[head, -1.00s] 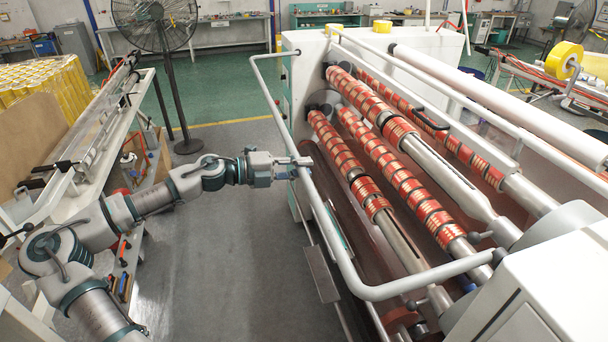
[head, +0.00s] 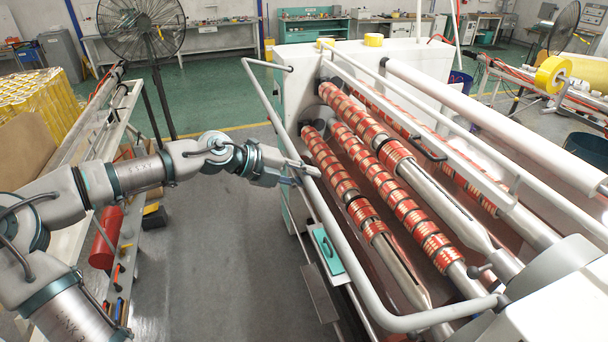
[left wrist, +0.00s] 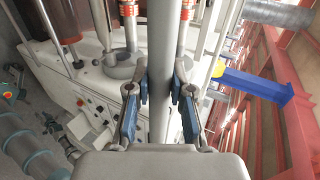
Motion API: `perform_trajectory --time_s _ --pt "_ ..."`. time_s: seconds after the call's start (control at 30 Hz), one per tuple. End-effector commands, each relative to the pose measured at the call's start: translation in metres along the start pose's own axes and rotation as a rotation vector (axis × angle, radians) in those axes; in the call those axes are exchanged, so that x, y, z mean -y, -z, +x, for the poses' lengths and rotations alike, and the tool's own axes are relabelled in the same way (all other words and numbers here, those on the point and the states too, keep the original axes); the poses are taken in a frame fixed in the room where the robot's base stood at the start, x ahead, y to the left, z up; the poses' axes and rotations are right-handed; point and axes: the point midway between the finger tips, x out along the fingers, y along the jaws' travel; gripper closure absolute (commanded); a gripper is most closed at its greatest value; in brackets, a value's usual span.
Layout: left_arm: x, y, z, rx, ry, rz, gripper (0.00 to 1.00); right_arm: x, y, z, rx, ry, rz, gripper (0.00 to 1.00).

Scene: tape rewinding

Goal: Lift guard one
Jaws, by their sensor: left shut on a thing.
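Guard one (head: 440,316) is a bent grey tube frame along the near left side of the machine, in front of the red-wound shafts. My left gripper (head: 298,173) is at its long left bar in the head view, roughly a third of the way down from the far end. In the left wrist view the guard's bar (left wrist: 163,50) runs upright between the two blue-padded fingers of the left gripper (left wrist: 160,92), which are shut on it. The fingers' exact contact is small in the head view. My right gripper is out of view.
Red reels (head: 365,140) sit on several steel shafts behind the guard. A teal plate (head: 328,250) lies just left of the bar. A white bench (head: 100,140) and a red cylinder (head: 105,238) stand at left. Grey floor (head: 220,250) between is clear.

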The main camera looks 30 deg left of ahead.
Motion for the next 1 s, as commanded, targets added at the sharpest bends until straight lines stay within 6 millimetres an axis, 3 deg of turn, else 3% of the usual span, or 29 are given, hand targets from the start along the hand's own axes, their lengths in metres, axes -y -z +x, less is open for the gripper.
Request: perform_trajectory --time_s 0.17,0.2,0.3,0.67,0.77,1.0 --pt "0.007 -0.004 -0.004 0.015 0.017 0.004 1.0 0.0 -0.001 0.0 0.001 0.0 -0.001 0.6" --pt "0.008 -0.004 -0.004 0.015 0.017 0.005 0.74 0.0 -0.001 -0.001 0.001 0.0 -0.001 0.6" --pt "0.007 -0.003 -0.003 0.013 0.016 0.005 0.53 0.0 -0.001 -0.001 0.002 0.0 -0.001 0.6" --pt "0.005 -0.001 -0.006 0.008 0.011 0.004 0.53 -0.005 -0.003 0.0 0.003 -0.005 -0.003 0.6" --pt "0.005 -0.001 -0.02 0.01 0.012 0.005 0.53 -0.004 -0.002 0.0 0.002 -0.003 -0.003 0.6" --pt "0.005 -0.003 -0.074 0.012 0.016 0.006 0.53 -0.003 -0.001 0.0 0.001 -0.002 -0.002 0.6"
